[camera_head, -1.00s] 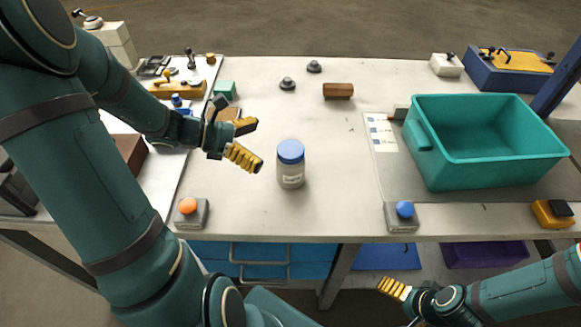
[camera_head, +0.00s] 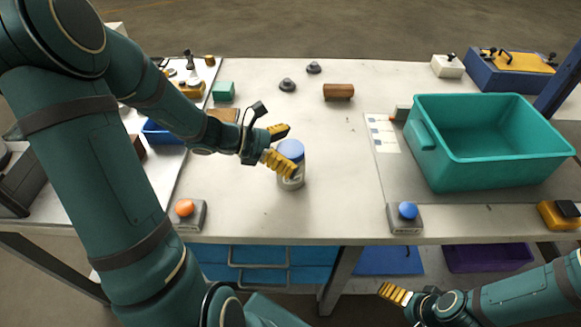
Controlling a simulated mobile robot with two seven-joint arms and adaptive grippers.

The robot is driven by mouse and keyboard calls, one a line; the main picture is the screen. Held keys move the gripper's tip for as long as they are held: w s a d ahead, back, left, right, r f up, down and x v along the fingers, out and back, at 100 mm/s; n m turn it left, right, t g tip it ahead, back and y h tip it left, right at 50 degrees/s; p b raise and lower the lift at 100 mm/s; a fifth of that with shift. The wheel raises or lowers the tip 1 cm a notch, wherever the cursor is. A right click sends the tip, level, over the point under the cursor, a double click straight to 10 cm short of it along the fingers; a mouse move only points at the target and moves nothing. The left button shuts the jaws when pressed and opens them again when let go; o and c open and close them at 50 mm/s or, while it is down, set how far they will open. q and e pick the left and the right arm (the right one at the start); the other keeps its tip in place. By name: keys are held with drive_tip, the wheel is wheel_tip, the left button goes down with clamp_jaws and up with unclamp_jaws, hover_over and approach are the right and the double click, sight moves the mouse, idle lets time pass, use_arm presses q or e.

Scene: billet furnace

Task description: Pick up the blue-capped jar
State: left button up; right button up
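The blue-capped jar (camera_head: 291,151) stands upright on the pale tabletop, left of the middle. It has a clear body with a white label. My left gripper (camera_head: 280,150) is at the jar from its left side, with its yellow fingers apart. One finger passes in front of the jar's body and the other is at the back left of the cap. I cannot tell whether the fingers touch the jar. My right gripper (camera_head: 394,294) is low at the front, off the table's edge; only one yellow finger shows clearly.
A teal bin (camera_head: 487,145) stands on the right. An orange button box (camera_head: 187,214) and a blue button box (camera_head: 406,217) sit at the front edge. The table between jar and bin is clear.

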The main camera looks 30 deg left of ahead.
use_arm(q)
drive_tip(key=c, duration=1.3)
drive_tip(key=shift+r, duration=0.1)
